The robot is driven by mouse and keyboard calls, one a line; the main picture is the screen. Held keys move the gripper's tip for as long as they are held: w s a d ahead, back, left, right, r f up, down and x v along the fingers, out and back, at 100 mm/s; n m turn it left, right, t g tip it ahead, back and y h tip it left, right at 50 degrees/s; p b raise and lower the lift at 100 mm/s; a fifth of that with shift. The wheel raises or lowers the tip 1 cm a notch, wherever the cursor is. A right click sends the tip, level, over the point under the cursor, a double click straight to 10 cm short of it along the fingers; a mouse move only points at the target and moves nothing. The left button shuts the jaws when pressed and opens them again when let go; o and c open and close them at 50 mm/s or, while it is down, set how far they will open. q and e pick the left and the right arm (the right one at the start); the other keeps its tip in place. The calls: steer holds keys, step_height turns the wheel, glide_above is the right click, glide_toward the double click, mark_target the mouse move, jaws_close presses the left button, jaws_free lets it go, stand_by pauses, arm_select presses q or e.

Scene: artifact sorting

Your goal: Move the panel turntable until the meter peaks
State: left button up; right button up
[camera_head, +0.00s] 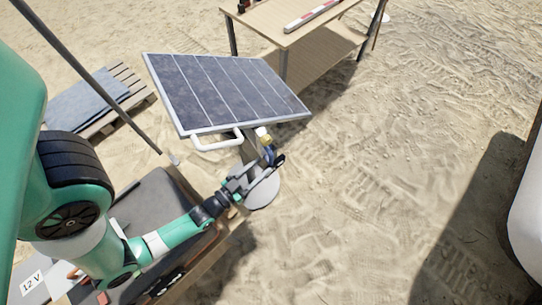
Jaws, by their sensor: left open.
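The solar panel (225,90), dark with pale dividing lines and a light frame, stands tilted near the centre. A white bar handle (216,144) sticks out from its near edge. Below the panel is a pale round disc (264,192), seemingly the turntable base, partly hidden by my arm. A small yellow-and-white part (263,134) shows under the panel's edge. My left gripper (262,168) is open in front of the support, right of and below the handle; contact cannot be told. No meter reading can be made out. My right gripper is not in view.
A wooden table (285,20) with a red-and-white striped bar (312,15) stands behind the panel. A pallet with a grey sheet (88,103) lies at left. A dark case (150,205) and a "12 V" label (32,283) are near my arm. Open sand lies right.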

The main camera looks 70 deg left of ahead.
mark_target(271, 159)
arm_select(q)
steer(key=x, duration=0.5)
steer(key=shift+w+a, duration=0.1)
steer(key=shift+w, duration=0.15)
jaws_close()
stand_by(1.1)
